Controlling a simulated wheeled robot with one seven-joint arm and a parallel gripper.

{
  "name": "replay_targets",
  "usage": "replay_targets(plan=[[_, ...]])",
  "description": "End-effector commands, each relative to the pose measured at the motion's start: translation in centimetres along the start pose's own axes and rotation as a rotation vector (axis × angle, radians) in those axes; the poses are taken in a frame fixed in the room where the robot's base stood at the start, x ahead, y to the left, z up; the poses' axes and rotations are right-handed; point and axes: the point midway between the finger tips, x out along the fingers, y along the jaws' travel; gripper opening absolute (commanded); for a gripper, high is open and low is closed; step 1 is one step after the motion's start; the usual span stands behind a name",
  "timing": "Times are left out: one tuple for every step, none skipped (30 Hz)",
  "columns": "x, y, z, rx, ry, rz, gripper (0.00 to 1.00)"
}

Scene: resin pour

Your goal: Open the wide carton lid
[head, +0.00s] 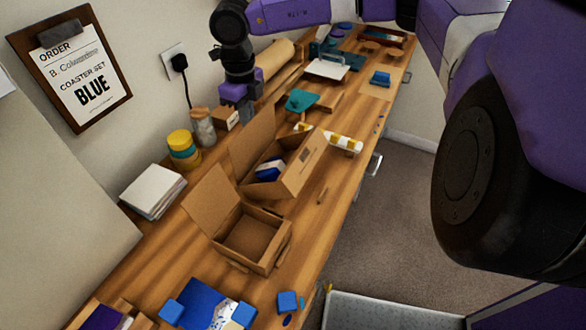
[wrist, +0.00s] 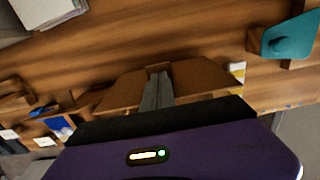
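Two brown cartons stand on the wooden bench in the head view. The nearer carton (head: 262,262) is empty, with its lid (head: 211,200) tilted up at the back left. The farther carton (head: 299,176) has a raised panel (head: 252,134) at its back and a blue item (head: 270,168) inside. I cannot tell for sure which is the wide one. My gripper (head: 238,97) is above the bench, behind the farther carton; its tips are hidden there. In the wrist view my gripper (wrist: 158,88) looks shut, its fingers together in front of brown cardboard (wrist: 203,76). Contact is unclear.
A teal piece (head: 300,101) and a white-yellow strip (head: 343,143) lie beyond the cartons. Blue items (head: 205,305) fill the near end.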

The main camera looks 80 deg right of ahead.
Motion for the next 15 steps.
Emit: replay_targets(plan=[[0.1, 0.0, 0.0, 0.000, 0.001, 0.001, 0.00], [0.1, 0.0, 0.1, 0.000, 0.001, 0.001, 0.00], [0.2, 0.0, 0.1, 0.000, 0.001, 0.001, 0.00], [0.2, 0.0, 0.2, 0.001, 0.001, 0.001, 0.00], [0.3, 0.0, 0.3, 0.001, 0.001, 0.001, 0.00], [0.4, 0.0, 0.5, 0.001, 0.001, 0.000, 0.00], [0.5, 0.0, 0.7, 0.001, 0.001, 0.000, 0.00], [0.6, 0.0, 0.8, 0.001, 0.001, 0.000, 0.00], [0.7, 0.0, 1.1, 0.000, 0.000, 0.000, 0.00], [0.8, 0.0, 1.3, 0.001, 0.000, 0.000, 0.00], [0.8, -0.1, 1.5, 0.001, 0.000, -0.001, 0.00], [0.9, -0.1, 1.7, 0.001, 0.000, -0.001, 0.00], [1.0, -0.1, 1.8, 0.001, 0.000, -0.001, 0.00], [1.0, -0.1, 2.0, 0.001, 0.000, -0.001, 0.00], [1.0, -0.1, 2.1, 0.000, 0.000, -0.001, 0.00]])
